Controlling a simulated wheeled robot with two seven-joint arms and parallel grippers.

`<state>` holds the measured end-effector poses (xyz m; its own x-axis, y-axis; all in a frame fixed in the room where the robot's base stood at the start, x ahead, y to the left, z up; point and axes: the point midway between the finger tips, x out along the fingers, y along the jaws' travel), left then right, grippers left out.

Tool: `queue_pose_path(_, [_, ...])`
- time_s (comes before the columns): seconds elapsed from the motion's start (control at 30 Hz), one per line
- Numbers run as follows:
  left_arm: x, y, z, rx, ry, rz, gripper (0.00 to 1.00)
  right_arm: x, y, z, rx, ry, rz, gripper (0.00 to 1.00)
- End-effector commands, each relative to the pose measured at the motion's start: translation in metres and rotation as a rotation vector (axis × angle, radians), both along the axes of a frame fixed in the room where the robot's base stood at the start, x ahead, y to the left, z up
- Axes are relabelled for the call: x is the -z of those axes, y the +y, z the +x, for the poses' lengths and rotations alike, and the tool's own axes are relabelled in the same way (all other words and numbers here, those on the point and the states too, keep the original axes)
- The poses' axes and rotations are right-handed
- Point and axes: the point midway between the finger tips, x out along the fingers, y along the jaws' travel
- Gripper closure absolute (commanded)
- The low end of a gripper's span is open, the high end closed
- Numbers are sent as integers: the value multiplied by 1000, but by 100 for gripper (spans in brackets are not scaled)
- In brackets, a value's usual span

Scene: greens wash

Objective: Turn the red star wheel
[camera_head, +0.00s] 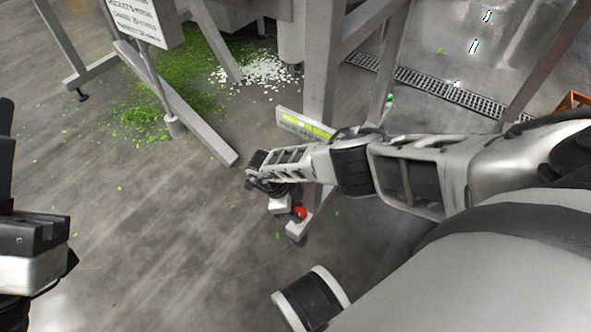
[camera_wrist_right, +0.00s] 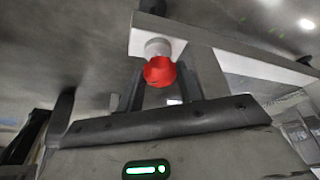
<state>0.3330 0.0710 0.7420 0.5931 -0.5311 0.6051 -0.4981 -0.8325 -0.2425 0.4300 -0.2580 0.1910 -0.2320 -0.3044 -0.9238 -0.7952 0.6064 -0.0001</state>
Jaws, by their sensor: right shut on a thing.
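The red star wheel (camera_head: 300,213) shows as a small red piece low beside a grey frame leg in the head view. In the right wrist view the red star wheel (camera_wrist_right: 160,71) is a rounded red knob on a pale round stem below a white block. My right gripper (camera_head: 280,195) reaches down to it from the right. In the right wrist view its dark fingers (camera_wrist_right: 162,88) stand on both sides of the red wheel, shut on it. The wheel's points are hard to make out. My left gripper (camera_head: 35,240) is only partly in view at the left edge, and its jaws cannot be judged.
A grey metal frame (camera_head: 322,75) with legs and a slanting beam stands close around my right arm. A yellow-green label plate (camera_head: 303,124) is just above the gripper. Green leaf scraps (camera_head: 190,75) and white bits (camera_head: 262,70) lie on the floor. A drain grate (camera_head: 430,82) runs behind.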

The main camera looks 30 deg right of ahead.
Motion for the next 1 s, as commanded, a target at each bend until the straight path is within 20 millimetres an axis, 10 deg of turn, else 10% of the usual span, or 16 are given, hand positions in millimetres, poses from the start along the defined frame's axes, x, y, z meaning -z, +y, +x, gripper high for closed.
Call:
queue_pose_path(0.6, [0,0,0,1,1,-1,100,0,-1,0,46,1,0,86])
queue_pose_path(0.63, [0,0,0,1,1,-1,100,0,-1,0,46,1,0,61])
queue_pose_path(0.7, [0,0,0,1,1,-1,100,0,-1,0,46,1,0,42])
queue_pose_path(1.0, [2,0,1,-2,6,3,100,0,-2,1,35,-3,-2,42])
